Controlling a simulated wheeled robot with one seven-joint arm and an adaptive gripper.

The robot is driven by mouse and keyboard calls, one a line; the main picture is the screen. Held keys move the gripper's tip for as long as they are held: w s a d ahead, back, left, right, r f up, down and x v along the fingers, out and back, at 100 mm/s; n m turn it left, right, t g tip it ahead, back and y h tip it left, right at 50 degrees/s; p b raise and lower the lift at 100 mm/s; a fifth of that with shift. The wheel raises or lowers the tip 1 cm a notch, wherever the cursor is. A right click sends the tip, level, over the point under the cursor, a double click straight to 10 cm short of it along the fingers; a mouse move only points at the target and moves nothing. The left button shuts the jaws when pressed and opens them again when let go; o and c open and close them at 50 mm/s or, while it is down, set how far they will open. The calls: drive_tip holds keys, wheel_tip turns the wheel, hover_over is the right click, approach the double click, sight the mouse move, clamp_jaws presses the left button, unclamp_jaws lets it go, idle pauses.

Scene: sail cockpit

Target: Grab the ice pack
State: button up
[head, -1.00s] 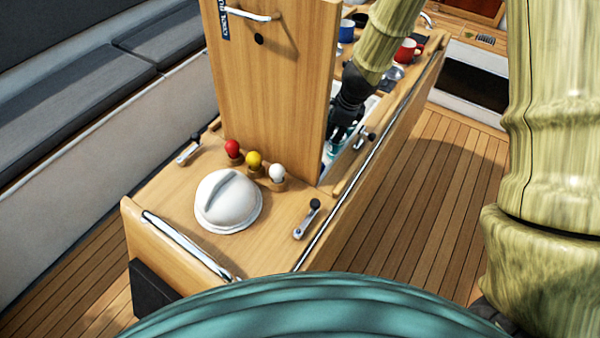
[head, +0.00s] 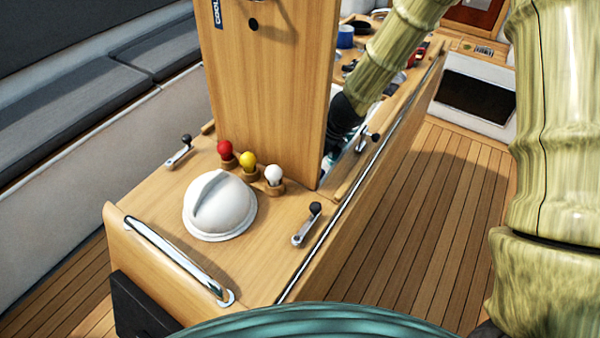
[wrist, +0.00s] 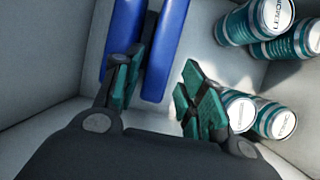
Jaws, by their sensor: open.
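Two long blue slabs that look like ice packs stand side by side in the wrist view, a left ice pack (wrist: 122,35) and a right ice pack (wrist: 166,45). They are inside a pale-walled cooler box (wrist: 60,45). My gripper (wrist: 161,62) is open over them. The right ice pack lies between its fingers in the picture. The left finger overlaps the gap between the slabs, and the right finger is apart from the blue. I cannot tell how deep the fingertips reach. In the head view the gripper and ice packs are hidden behind the raised wooden lid (head: 265,100).
Several teal cans (wrist: 270,20) stand at the right of the cooler, some close to the right finger. In the head view, a white dome (head: 220,205), coloured knobs (head: 248,160) and a winch handle (head: 307,223) are on the console. Wooden deck (head: 430,190) is clear at right.

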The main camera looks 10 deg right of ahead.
drive_tip(key=shift+p+x, duration=0.3)
drive_tip(key=shift+x, duration=3.15)
drive_tip(key=shift+w, duration=0.15)
clamp_jaws()
